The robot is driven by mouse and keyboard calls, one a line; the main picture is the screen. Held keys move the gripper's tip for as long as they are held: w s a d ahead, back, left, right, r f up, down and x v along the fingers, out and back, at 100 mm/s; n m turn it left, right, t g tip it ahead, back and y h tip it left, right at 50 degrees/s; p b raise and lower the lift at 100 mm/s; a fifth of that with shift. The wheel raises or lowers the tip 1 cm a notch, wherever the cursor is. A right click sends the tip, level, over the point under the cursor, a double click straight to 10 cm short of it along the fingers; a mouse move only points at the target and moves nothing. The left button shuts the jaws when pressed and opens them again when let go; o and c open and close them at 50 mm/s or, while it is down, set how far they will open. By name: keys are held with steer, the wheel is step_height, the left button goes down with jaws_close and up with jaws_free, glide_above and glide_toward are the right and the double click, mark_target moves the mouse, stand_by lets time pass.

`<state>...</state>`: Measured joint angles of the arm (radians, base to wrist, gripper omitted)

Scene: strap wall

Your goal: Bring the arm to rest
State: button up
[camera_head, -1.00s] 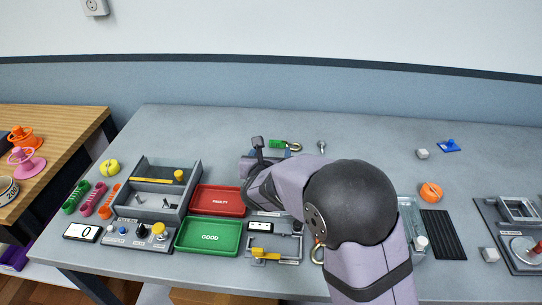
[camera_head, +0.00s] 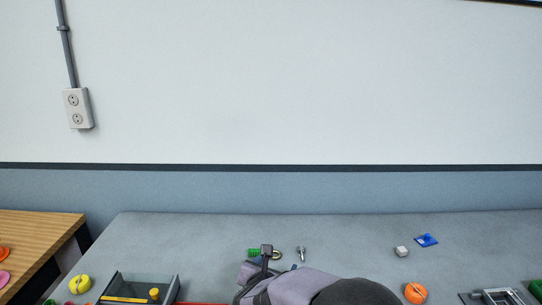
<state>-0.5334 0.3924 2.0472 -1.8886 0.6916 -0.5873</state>
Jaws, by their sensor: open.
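My gripper (camera_head: 266,254) shows at the bottom centre, at the end of my purple-grey and black arm. One dark fingertip stands up in front of a small green item with a brass ring (camera_head: 254,253) on the table, overlapping it in the picture. The gripper is open; I see nothing held in it. I cannot tell its height above the table. Most of my arm is below the lower edge of the picture.
The grey table (camera_head: 200,235) holds a small bolt (camera_head: 301,254), a grey cube (camera_head: 402,251), a blue piece (camera_head: 427,240), an orange piece (camera_head: 415,293) and a grey bin (camera_head: 178,287).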

steer(key=s+d+r+m+g+h+p, duration=0.2)
steer(key=s+d+r+m+g+p, duration=0.2)
steer(key=s+d+m+p, duration=0.4)
steer(key=s+d+r+m+g+h+p, duration=0.1)
steer(key=s+d+r+m+g+p, duration=0.25)
steer(key=s+d+m, duration=0.45)
steer(key=s+a+r+m+g+y+p, duration=0.1)
steer(key=s+r+m+g+y+p, duration=0.2)
steer(key=s+m+p, duration=0.4)
steer(key=s+a+r+m+g+y+p, duration=0.1)
steer(key=s+r+m+g+y+p, duration=0.15)
steer(key=s+r+m+p, duration=0.45)
step_height(320, 180, down, 7)
steer(key=s+m+b, duration=0.1)
steer(key=b, duration=0.6)
steer(key=shift+s+f+t, duration=0.15)
steer(key=shift+s+t, duration=0.1)
steer(key=shift+t, duration=0.15)
